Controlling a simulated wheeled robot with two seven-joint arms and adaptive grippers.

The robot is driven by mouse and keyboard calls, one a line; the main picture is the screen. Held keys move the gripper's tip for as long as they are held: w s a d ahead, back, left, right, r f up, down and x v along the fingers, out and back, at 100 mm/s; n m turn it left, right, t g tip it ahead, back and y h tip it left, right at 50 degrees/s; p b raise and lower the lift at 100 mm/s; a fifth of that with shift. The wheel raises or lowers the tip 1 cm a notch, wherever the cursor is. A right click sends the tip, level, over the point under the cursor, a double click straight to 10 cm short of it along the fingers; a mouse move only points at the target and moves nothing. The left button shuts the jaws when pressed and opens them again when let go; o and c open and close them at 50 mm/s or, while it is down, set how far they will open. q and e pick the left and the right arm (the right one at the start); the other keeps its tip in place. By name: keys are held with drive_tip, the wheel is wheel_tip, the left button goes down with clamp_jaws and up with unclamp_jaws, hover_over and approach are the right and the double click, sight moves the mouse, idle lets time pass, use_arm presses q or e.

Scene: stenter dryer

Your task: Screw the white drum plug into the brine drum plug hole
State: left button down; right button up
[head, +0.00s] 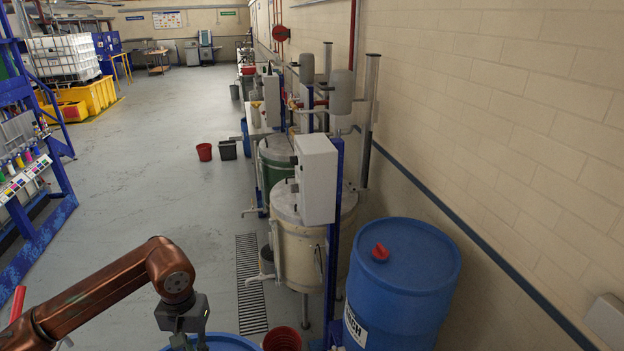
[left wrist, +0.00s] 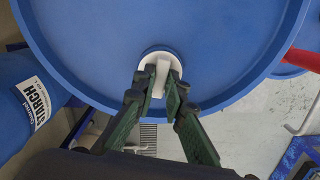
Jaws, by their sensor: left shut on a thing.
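The white drum plug (left wrist: 162,74) shows in the left wrist view near the rim of a blue drum lid (left wrist: 100,40), which I take to be the brine drum; its label is out of view. My left gripper (left wrist: 162,98) is shut on the plug's raised grip. The plug is at the plug hole, with a dark ring showing around its far side; its depth and any thread engagement cannot be told. In the head view, my left gripper is over the drum's top (head: 225,343) at the bottom edge, hiding the plug. My right gripper is not in view.
A blue starch drum (head: 405,275) with a red plug (head: 380,252) stands at the right by the wall. A cream tank (head: 300,240) with a grey box stands behind. A red bucket (head: 282,340) is right of the drum. The aisle floor (head: 180,200) is clear.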

use_arm(q)
drive_tip(key=shift+d+m, duration=0.1)
drive_tip(key=shift+m, duration=0.4)
drive_tip(key=shift+f, duration=0.1)
drive_tip(key=shift+f+m+b, duration=0.1)
drive_tip(key=shift+m+b, duration=0.55)
drive_tip(key=shift+m, duration=0.25)
drive_tip(key=m+b, duration=0.1)
drive_tip(key=m, duration=0.2)
drive_tip(key=shift+d, duration=0.1)
drive_tip(key=c, duration=1.8)
unclamp_jaws()
drive_tip(key=shift+c, duration=0.2)
